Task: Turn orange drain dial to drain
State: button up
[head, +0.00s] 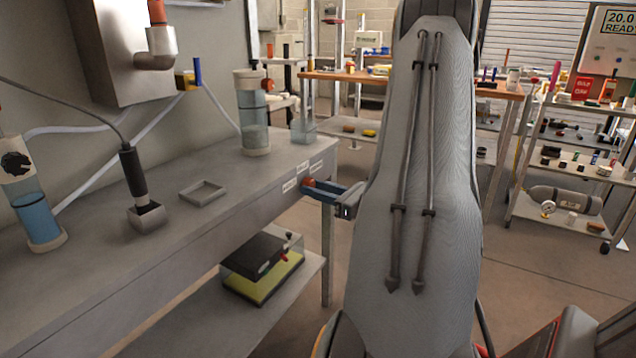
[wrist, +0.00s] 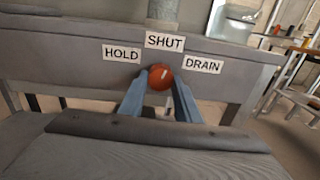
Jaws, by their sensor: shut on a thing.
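The orange drain dial (wrist: 161,77) is on the front edge of the grey bench, below the SHUT label (wrist: 165,42). The HOLD label (wrist: 121,54) is to its left and the DRAIN label (wrist: 202,64) to its right. A pale mark on the dial points up and slightly right, toward SHUT. My gripper (wrist: 160,95) has its blue fingers on either side of the dial, shut on it. In the head view the dial (head: 309,182) shows small at the tip of my gripper (head: 318,187). My arm hides the area to the right.
The bench (head: 150,235) carries clear cylinders (head: 253,110), a small square tray (head: 203,192) and a black-handled tool (head: 133,180). A black and yellow box (head: 262,268) sits on the lower shelf. Open floor lies beside the bench.

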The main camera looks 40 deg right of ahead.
jog(key=m+p, duration=0.4)
jog(key=shift+a+r+m+p, duration=0.1)
jog(key=shift+r+m+p, duration=0.1)
jog(key=shift+m+p, duration=0.1)
jog(key=m+p, duration=0.3)
jog(key=shift+m+g, duration=0.3)
jog(key=shift+m, duration=0.1)
jog(key=shift+f, duration=0.1)
jog(key=o, duration=1.1)
jog(key=shift+c, duration=0.2)
jog(key=v, duration=0.8)
